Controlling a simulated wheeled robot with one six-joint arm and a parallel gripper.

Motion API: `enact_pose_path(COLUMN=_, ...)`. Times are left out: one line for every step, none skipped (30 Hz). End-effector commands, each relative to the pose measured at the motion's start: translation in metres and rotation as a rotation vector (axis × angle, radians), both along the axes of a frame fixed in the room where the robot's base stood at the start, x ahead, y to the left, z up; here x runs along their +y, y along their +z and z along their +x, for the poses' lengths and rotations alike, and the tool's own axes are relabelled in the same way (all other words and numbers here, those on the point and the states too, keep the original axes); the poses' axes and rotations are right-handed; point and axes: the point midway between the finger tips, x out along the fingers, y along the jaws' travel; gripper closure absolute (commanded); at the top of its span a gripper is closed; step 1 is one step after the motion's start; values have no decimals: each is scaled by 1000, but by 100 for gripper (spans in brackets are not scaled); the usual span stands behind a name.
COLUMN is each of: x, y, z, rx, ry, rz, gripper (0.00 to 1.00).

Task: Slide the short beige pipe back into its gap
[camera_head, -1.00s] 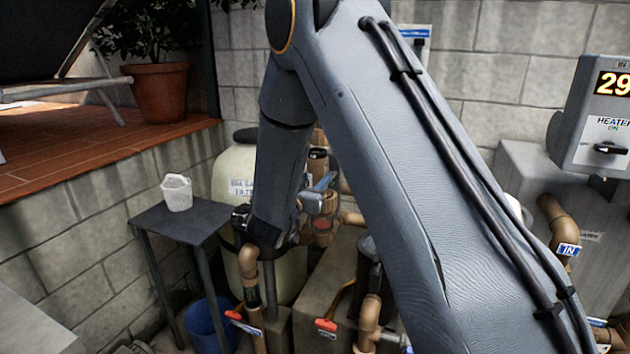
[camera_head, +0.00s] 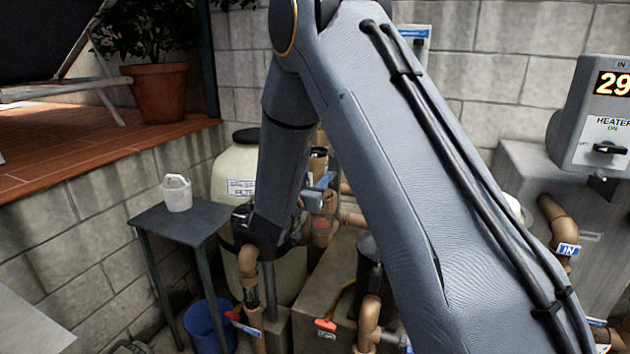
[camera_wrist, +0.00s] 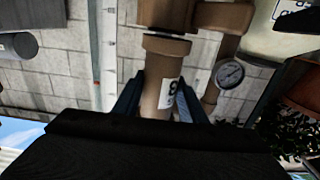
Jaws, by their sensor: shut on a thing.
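In the wrist view, which is upside down, my gripper (camera_wrist: 158,100) has its two dark blue fingers on either side of the short beige pipe (camera_wrist: 155,88). It is shut on this pipe, which carries a white label with a dark figure. One end of the pipe is close to a collar (camera_wrist: 167,45) on the fixed brown pipework (camera_wrist: 165,12); I cannot tell whether they touch. The pipe's other end is hidden by the dark gripper body. In the head view my gripper (camera_head: 318,191) shows partly beside my forearm, among upright brown pipes (camera_head: 320,160).
A pressure gauge (camera_wrist: 229,74) sits close beside the pipe. A cream filter tank (camera_head: 236,172) stands behind my arm. A small table (camera_head: 180,222) with a white jug (camera_head: 177,193) is at left, a blue bucket (camera_head: 205,325) below. Red-handled valves (camera_head: 325,326) stand in front.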

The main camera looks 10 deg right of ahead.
Motion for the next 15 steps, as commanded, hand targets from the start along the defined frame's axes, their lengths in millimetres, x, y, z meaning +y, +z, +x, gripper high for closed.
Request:
enact_pose_path(x=-1, y=0, z=1, rx=-1, ry=0, rz=0, gripper=85)
enact_pose_path(x=-1, y=0, z=2, rx=-1, ry=-1, rz=0, gripper=85)
enact_pose_path(x=-2, y=0, z=2, rx=-1, ry=-1, rz=-1, gripper=85)
enact_pose_path(x=-2, y=0, z=3, rx=-1, ry=-1, rz=-1, gripper=85)
enact_pose_path(x=-3, y=0, z=3, rx=-1, ry=-1, rz=-1, gripper=85)
enact_pose_path(x=-3, y=0, z=4, rx=-1, ry=-1, rz=-1, gripper=85)
enact_pose_path(x=-4, y=0, z=5, rx=-1, ry=-1, rz=-1, gripper=85)
enact_pose_path(x=-4, y=0, z=5, rx=-2, ry=-1, rz=-1, gripper=85)
enact_pose_path(x=-5, y=0, z=6, rx=-2, ry=-1, rz=-1, gripper=85)
enact_pose_path(x=-5, y=0, z=6, rx=-2, ry=-2, rz=-1, gripper=85)
enact_pose_path(x=-6, y=0, z=7, rx=-2, ry=-2, rz=-1, gripper=85)
enact_pose_path(x=-6, y=0, z=8, rx=-2, ry=-2, rz=-1, gripper=85)
enact_pose_path(x=-7, y=1, z=8, rx=-2, ry=-2, rz=-1, gripper=85)
enact_pose_path(x=-7, y=1, z=9, rx=-2, ry=-2, rz=-1, gripper=85)
enact_pose_path(x=-8, y=1, z=10, rx=-2, ry=-2, rz=-1, gripper=85)
